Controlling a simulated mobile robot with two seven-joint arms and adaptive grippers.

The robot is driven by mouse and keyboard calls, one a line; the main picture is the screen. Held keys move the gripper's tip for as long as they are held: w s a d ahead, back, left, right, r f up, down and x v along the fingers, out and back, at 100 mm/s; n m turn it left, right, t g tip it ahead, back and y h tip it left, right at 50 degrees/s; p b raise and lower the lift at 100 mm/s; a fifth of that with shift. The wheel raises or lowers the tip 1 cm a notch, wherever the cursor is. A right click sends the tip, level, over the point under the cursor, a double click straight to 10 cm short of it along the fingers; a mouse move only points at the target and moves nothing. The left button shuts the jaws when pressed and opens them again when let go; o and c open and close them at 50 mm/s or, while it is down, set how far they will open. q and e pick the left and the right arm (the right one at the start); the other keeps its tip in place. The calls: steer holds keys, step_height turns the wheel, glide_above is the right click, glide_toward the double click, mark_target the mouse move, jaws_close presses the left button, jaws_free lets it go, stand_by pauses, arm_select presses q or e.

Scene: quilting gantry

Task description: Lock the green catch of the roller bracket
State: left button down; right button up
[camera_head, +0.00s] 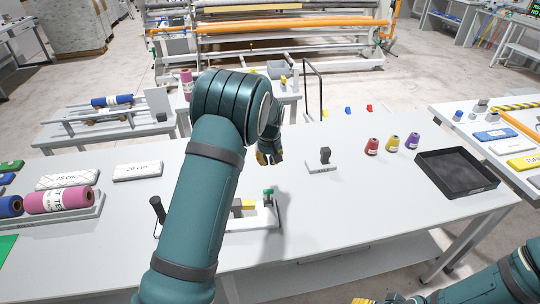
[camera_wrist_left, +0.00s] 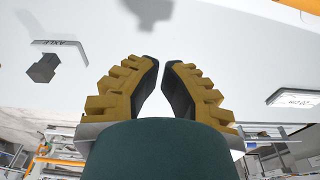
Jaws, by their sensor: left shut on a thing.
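The roller bracket is a pale base (camera_head: 262,219) on the white table, partly hidden behind my left forearm. A green catch (camera_head: 268,192) stands at its right end. A black-knobbed lever (camera_head: 157,208) shows left of the arm. My left gripper (camera_head: 268,158) is beyond the catch in the head view and looks apart from it. In the left wrist view its yellow fingers (camera_wrist_left: 160,62) are nearly together; what they hold cannot be made out. My right gripper (camera_head: 388,300) is cut off at the bottom edge.
A grey block on a plate marked AXLE (camera_head: 324,158) stands right of my left gripper. Thread spools (camera_head: 371,147) and a black tray (camera_head: 457,172) are farther right. Pink and blue rolls (camera_head: 58,200) lie at left. The table's right front is clear.

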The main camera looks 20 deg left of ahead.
mark_target(268, 196)
arm_select(q)
steer(key=shift+s+d+f+p, duration=0.1)
steer(key=shift+s+d+f, duration=0.2)
steer(key=shift+f, duration=0.95)
steer(key=shift+s+d+f+p, duration=0.2)
steer(key=shift+s+f, duration=0.2)
steer(key=shift+f, duration=0.8)
steer(key=shift+s+d+f+p, duration=0.1)
steer(key=shift+s+d+f, duration=0.2)
steer(key=shift+f, duration=0.95)
arm_select(e)
steer(key=shift+w+r, duration=0.15)
steer(key=shift+r, duration=0.2)
arm_select(q)
steer(key=shift+s, duration=0.1)
